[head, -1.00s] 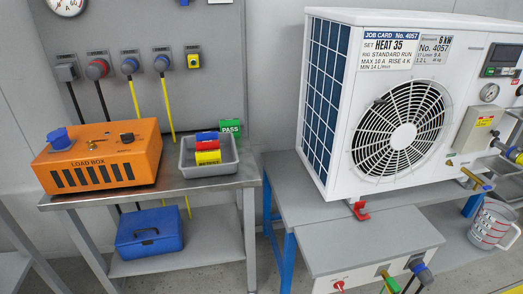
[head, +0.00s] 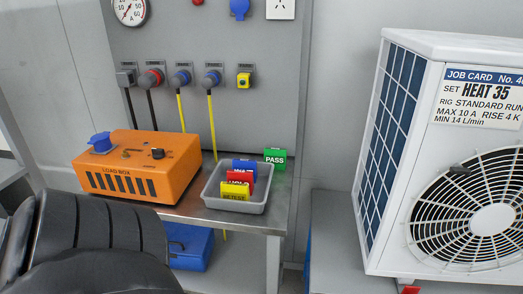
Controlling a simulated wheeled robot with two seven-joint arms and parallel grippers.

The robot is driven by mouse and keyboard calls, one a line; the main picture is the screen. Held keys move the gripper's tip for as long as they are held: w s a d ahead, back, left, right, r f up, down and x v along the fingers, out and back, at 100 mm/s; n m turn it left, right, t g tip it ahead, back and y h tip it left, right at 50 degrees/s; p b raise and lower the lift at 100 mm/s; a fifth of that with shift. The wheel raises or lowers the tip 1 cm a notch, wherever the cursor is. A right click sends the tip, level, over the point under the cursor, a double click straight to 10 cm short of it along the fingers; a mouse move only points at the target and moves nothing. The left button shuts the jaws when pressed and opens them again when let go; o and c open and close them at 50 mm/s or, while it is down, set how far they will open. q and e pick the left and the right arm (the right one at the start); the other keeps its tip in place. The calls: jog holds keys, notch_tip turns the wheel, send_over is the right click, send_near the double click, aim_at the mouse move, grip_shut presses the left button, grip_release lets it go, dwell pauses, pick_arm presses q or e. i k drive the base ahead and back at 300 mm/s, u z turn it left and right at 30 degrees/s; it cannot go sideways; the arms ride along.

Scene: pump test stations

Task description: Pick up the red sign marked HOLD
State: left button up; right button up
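The red sign (head: 240,177) stands in a grey tray (head: 212,198) on the metal table, in the head view. It is between a blue sign (head: 248,164) behind it and a yellow sign (head: 235,188) in front, which hides its lower part. White lettering shows on the red sign but is too small and covered to read surely. A dark part of my own arm shows at the lower left. Neither gripper is in view.
A green PASS sign (head: 275,158) stands behind the tray's right corner. An orange load box (head: 140,165) sits left of the tray. A blue case (head: 190,247) is on the shelf below. A large white unit (head: 412,150) stands on the right-hand bench. Cables hang behind the table.

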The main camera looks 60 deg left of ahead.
aim_at(236, 175)
jog(key=u, duration=2.05)
